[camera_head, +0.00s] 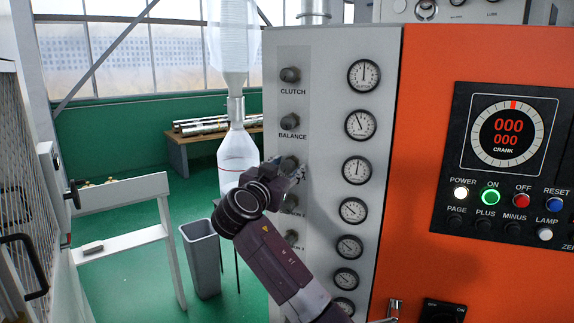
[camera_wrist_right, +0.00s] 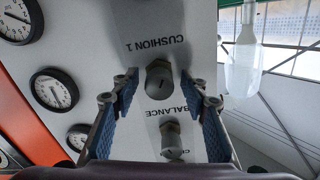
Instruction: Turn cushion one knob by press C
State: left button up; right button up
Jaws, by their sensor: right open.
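The cushion 1 knob (camera_wrist_right: 158,80) is a grey knob on the press's pale panel. Its label, upside down in the right wrist view, reads CUSHION 1. My right gripper (camera_wrist_right: 165,92) is open, with one blue-padded finger on each side of this knob and a visible gap to each. In the head view the right gripper (camera_head: 293,171) is at the third knob down and partly hides it and its label. I cannot tell how deep the fingers reach around the knob. My left gripper is not in view.
The balance knob (camera_wrist_right: 172,140) is close to the cushion 1 knob. The clutch knob (camera_head: 290,75) is at the top of the column, and more knobs are below. Gauges (camera_head: 357,170) line the panel's right side. A grey bin (camera_head: 202,262) stands on the floor to the left.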

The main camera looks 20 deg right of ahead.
grip_shut()
jog(key=shift+f+n, duration=0.1)
jog(key=shift+n, duration=0.2)
